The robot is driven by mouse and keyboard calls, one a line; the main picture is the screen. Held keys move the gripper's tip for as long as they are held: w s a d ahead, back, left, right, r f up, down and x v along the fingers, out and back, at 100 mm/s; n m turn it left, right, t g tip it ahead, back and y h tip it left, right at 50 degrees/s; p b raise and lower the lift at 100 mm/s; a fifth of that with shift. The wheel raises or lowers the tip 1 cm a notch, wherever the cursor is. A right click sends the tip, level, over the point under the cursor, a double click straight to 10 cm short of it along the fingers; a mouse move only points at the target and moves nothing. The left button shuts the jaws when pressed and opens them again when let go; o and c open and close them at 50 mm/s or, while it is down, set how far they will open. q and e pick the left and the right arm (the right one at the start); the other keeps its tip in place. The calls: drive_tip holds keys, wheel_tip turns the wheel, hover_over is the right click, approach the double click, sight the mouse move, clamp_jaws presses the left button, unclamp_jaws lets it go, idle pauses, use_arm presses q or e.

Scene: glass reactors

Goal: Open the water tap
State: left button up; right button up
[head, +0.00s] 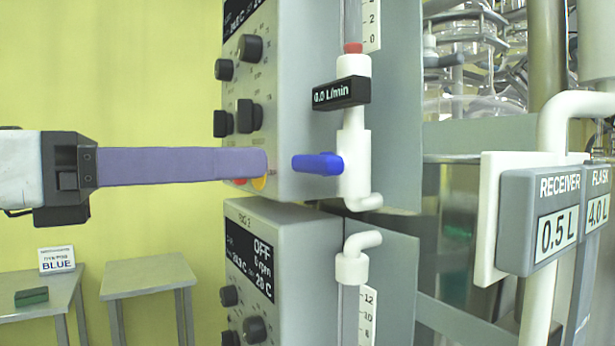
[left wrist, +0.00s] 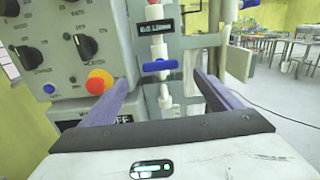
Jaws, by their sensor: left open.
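The water tap has a blue handle (head: 318,163) on a white vertical valve body (head: 354,150). The handle lies about level and points left in the head view. In the left wrist view the blue handle (left wrist: 162,65) shows ahead, between my two fingers. My left gripper (head: 262,163) comes in from the left, and its tips stop short of the handle with a gap. It is open and empty in the left wrist view (left wrist: 167,88). My right gripper is not seen.
A black flow display reading 0.0 L/min (head: 341,93) sits above the tap. Grey control boxes (head: 270,215) with knobs stand behind it. A red button (left wrist: 99,81) is near my left finger. Receiver and flask signs (head: 540,220) hang at right. Small tables (head: 150,275) stand at lower left.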

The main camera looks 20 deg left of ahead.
sight(307, 159)
use_arm(q)
drive_tip(key=shift+p+x, duration=0.8)
drive_tip(key=shift+x, duration=4.2)
drive_tip(key=shift+d+r, duration=0.1)
drive_tip(key=c, duration=1.1)
